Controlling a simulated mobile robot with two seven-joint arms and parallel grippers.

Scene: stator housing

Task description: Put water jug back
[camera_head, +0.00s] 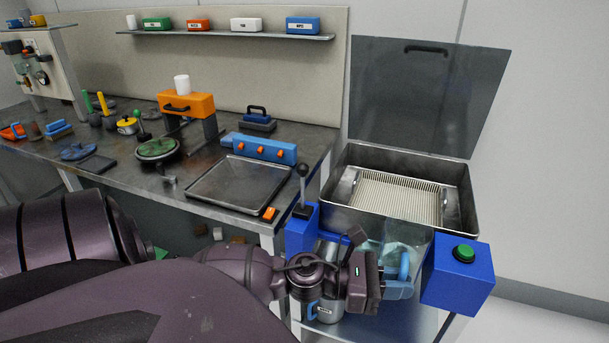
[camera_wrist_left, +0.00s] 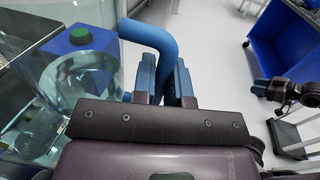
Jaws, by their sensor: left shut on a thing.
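The water jug (camera_head: 405,238) is clear with a blue handle and shows at the front of the wash basin in the head view. My left gripper (camera_head: 398,286) is shut on the jug's blue handle (camera_wrist_left: 152,38). In the left wrist view, the blue fingers of my left gripper (camera_wrist_left: 165,82) sit on both sides of the lower handle. The clear jug body (camera_wrist_left: 80,90) stands to the left of the fingers there. My wrist and the blue parts hide much of the jug's lower side, and I cannot tell if it touches a surface.
A metal basin (camera_head: 472,215) with a ribbed insert and raised dark lid (camera_head: 428,90) stands behind the jug. A blue box with a green button (camera_head: 458,285) is close on the right. A blue lever box (camera_head: 299,228) is on the left. A grey canister (camera_head: 327,308) stands below.

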